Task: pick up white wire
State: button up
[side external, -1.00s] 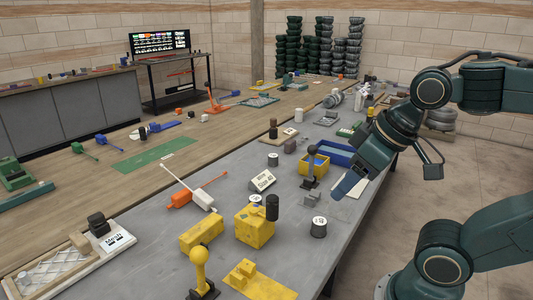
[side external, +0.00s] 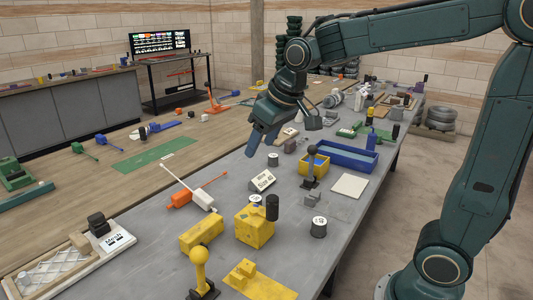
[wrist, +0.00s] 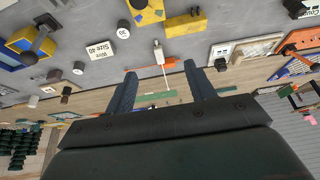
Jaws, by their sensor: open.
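The white wire (side external: 203,199) lies on the grey bench, a white block with a thin white rod pointing up and left. It crosses near the orange wire (side external: 181,198), whose thin rod points up and right. In the wrist view the white wire (wrist: 158,52) shows ahead, between the fingers' lines of reach. The orange wire (wrist: 172,62) lies beside it there. My gripper (side external: 262,148) is open and empty, above the bench, behind and right of the white wire in the side view. Its two fingers (wrist: 162,73) are spread apart in the wrist view.
A "Wire Size 40" sign (side external: 262,181) stands right of the wires. Yellow blocks (side external: 201,234) lie in front. A yellow bin (side external: 315,163) and a blue tray (side external: 345,156) stand further right. A mesh board (side external: 65,270) lies at the lower left.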

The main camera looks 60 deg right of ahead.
jog(key=w+d+f, duration=0.1)
jog(key=w+f, duration=0.4)
jog(key=w, duration=0.6)
send_near(202, 193)
jog(key=shift+x, duration=2.85)
jog(key=shift+w, duration=0.1)
jog(key=shift+x, duration=2.55)
jog(key=shift+s+a+f+g, duration=0.1)
jog(key=shift+s+g, duration=0.1)
jog(key=shift+g, duration=0.1)
jog(key=shift+c, duration=0.4)
grip_shut()
